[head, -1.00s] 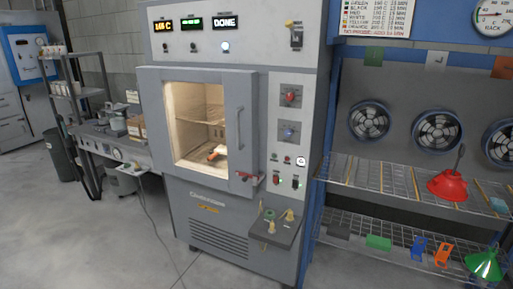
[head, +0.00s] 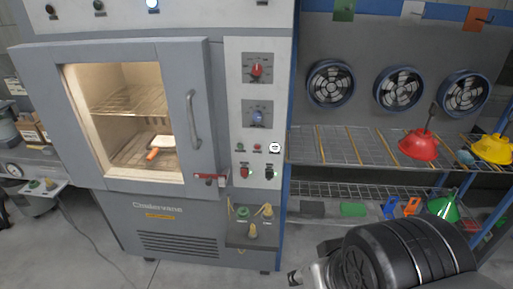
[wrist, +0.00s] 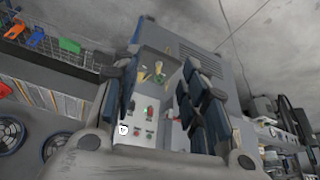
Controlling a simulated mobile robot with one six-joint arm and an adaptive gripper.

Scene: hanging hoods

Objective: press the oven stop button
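The oven (head: 180,215) stands at left centre in the head view, with its door shut and its chamber lit. Its control panel (head: 235,130), right of the door, carries a small red round button (head: 257,147) between a green button (head: 240,147) and a white round disc (head: 274,148). The labels are too small to read, so I cannot confirm which is stop. In the wrist view the panel appears upside down, with a red button (wrist: 137,132) beyond my gripper (wrist: 163,60). My gripper is open and empty, its fingers apart on either side of the panel; contact is not visible.
Two knobs (head: 257,71) sit above the buttons and rocker switches (head: 244,172) below. A small shelf (head: 240,232) with pegs juts out beneath. The door handle (head: 194,120) sticks out left. A rack (head: 345,150) with red and yellow hoods stands right.

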